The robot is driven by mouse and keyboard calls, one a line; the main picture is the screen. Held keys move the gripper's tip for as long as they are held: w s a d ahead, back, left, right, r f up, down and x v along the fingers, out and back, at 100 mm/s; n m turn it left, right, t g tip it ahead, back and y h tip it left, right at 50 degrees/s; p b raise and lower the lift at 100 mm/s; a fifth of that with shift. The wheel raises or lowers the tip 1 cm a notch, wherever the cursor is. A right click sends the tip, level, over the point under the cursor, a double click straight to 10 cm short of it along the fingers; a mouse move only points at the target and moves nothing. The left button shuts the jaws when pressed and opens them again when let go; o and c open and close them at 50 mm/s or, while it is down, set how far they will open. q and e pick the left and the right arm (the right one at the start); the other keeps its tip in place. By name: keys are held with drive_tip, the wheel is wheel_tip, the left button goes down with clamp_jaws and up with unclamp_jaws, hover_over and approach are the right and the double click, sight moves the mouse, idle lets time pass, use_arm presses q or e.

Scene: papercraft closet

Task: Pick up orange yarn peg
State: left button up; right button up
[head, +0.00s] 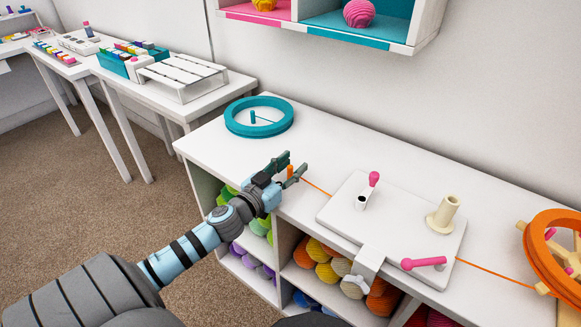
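The orange yarn peg (290,171) is small and stands near the front edge of the white cabinet top. A thin orange yarn line runs from it toward the right. My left gripper (289,168) reaches in from the left over the cabinet's front edge. Its two dark fingers are open, one on each side of the peg, with a gap visible. I cannot tell whether either finger touches the peg. The peg's lower end is partly hidden by the gripper. My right gripper is not in view.
A white winder board (335,212) with pink-handled parts is clamped to the cabinet top on the right. An orange wheel (540,262) stands at the far right. A teal ring (233,124) lies at the back left. Yarn balls (318,250) fill shelves below.

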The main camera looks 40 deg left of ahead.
use_arm(q)
drive_tip(key=shift+f, duration=0.1)
drive_tip(key=c, duration=0.9)
drive_tip(key=shift+o, duration=0.2)
drive_tip(key=shift+s, duration=0.1)
